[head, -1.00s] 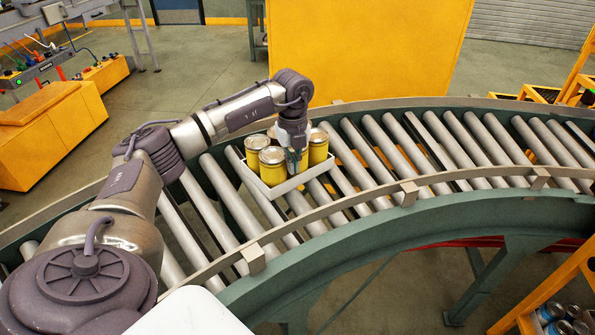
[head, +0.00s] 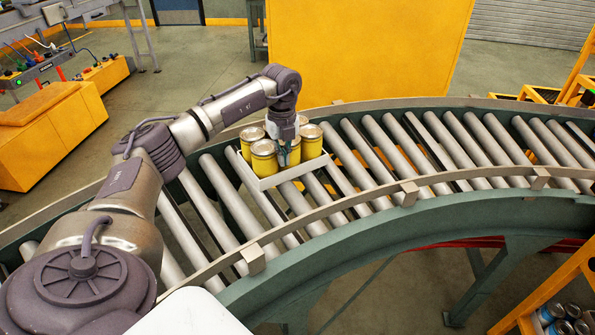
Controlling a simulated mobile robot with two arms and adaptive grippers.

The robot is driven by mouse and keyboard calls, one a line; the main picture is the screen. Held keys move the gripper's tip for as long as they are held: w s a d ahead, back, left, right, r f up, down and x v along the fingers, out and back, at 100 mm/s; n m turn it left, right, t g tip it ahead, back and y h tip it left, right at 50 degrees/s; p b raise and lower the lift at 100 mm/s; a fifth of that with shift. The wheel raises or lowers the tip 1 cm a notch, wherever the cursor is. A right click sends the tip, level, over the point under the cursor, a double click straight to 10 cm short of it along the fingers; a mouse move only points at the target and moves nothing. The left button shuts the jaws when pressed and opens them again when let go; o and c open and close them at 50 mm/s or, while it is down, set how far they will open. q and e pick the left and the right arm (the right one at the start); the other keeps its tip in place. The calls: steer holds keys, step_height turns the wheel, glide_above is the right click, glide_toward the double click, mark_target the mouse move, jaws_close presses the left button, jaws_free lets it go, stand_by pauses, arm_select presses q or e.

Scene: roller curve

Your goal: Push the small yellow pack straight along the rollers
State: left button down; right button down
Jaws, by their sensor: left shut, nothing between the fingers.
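The small pack is a shallow white tray (head: 292,174) holding several yellow cans with silver lids (head: 264,160). It sits on the rollers of the curved conveyor, left of the picture's middle. My left gripper (head: 283,158) points down over the tray, its fingertips between the cans. It is shut with nothing between its fingers. I cannot tell which can it touches, and the gripper and wrist hide part of the back cans. My right gripper is not in view.
The roller conveyor (head: 388,170) curves from lower left to right, with raised side rails (head: 370,203). The rollers to the right of the pack are clear. A large yellow panel (head: 365,50) stands behind. Yellow racks with cans (head: 560,318) are at lower right.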

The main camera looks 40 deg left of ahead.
arm_select(q)
steer(key=shift+w+a, duration=0.15)
steer(key=shift+a, duration=0.45)
steer(key=shift+d, duration=0.15)
step_height(320, 180, up, 10)
steer(key=d+p, duration=0.2)
steer(key=p, duration=0.7)
steer(key=shift+d, duration=0.4)
